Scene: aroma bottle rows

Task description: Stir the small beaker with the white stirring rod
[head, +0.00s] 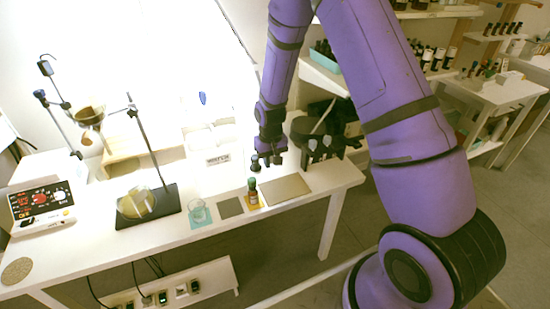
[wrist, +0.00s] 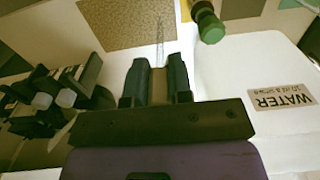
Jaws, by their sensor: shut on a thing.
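The small clear glass beaker (head: 199,213) stands on a teal mat on the white table in the head view, left of and nearer than my gripper. My gripper (head: 265,161) is above the back of the table, right of the white box labelled WATER. In the wrist view its dark fingers (wrist: 158,85) are closed around a thin pale rod (wrist: 160,38), which sticks out past the fingertips. It looks like the stirring rod; its held part is mostly hidden. I cannot make the rod out in the head view. The beaker does not show in the wrist view.
A green-capped bottle (head: 252,191) stands on an orange mat, between a grey mat (head: 231,207) and a tan mat (head: 286,189). A black rack (head: 320,148) is right of my gripper. A stand with a round flask (head: 137,203) is left of the beaker.

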